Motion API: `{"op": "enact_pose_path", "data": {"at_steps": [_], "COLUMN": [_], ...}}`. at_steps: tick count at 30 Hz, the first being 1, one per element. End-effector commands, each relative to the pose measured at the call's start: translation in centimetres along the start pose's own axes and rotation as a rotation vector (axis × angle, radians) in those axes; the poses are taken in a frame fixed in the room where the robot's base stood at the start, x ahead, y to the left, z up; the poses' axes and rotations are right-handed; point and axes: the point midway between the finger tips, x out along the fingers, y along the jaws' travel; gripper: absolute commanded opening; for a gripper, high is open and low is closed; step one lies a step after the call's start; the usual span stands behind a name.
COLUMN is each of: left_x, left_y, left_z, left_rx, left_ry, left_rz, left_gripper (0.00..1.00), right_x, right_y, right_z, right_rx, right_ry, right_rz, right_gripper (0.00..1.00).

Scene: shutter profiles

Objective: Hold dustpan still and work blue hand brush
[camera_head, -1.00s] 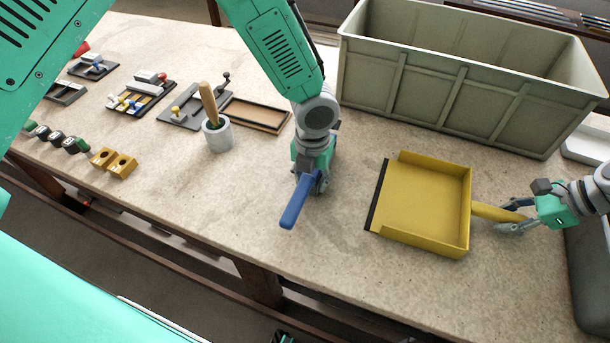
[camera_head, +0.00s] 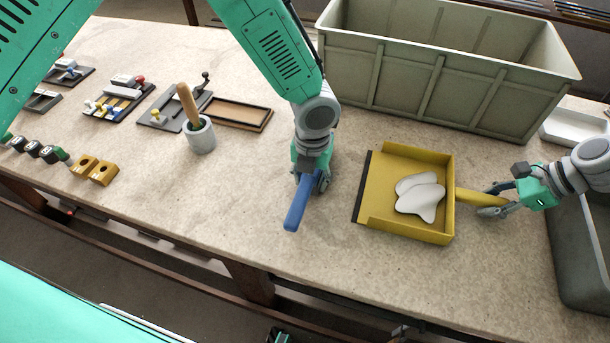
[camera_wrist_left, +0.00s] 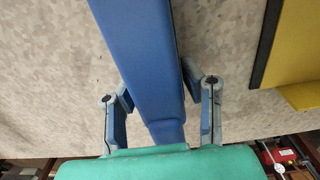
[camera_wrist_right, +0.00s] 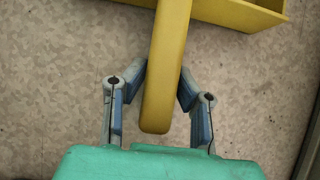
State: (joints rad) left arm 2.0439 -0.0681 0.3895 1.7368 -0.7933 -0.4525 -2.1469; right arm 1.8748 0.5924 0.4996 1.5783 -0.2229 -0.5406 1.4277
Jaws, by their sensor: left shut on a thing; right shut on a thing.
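The yellow dustpan (camera_head: 385,185) lies on the table with its dark front lip facing left. A white, irregular flat shape (camera_head: 420,196) lies in the pan. My right gripper (camera_head: 492,202) is shut on the dustpan's yellow handle (camera_wrist_right: 166,70), to the right of the pan. The blue hand brush (camera_head: 297,206) is in my left gripper (camera_head: 312,182), left of the dustpan and apart from it. The brush also shows between the fingers in the left wrist view (camera_wrist_left: 145,60). Its bristles are hidden in the head view.
A large grey-green bin (camera_head: 430,90) stands behind the dustpan. A grey cup (camera_head: 200,137) with a wooden-handled tool stands to the left, near fixtures and yellow blocks (camera_head: 94,170). A dark grey basin (camera_head: 585,250) is at the right. Table between brush and pan is clear.

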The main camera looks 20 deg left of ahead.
Motion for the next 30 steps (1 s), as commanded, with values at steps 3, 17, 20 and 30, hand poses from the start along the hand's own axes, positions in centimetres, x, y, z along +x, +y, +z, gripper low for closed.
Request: {"op": "enact_pose_path", "data": {"at_steps": [3, 17, 20, 30], "left_x": [0.1, 0.1, 0.1, 0.0], "left_y": [-0.1, -0.9, -1.7, -2.8], "left_z": [-0.1, -0.1, -0.1, -0.1], "left_rx": [0.000, 0.002, 0.001, 0.000], "left_ry": [0.001, 0.001, 0.001, 0.001], "left_rz": [-0.001, -0.001, -0.001, -0.001], "left_gripper": [0.12, 0.12, 0.12, 0.12], "right_x": [0.0, 0.0, 0.0, 0.0], "right_y": [0.0, 0.0, 0.0, 0.0], "right_z": [0.0, 0.0, 0.0, 0.0], "right_rx": [0.000, 0.000, 0.000, 0.000], "right_ry": [0.000, 0.000, 0.000, 0.001], "right_rz": [0.000, 0.000, 0.000, -0.001], "right_gripper": [0.03, 0.03, 0.03, 0.03]}}
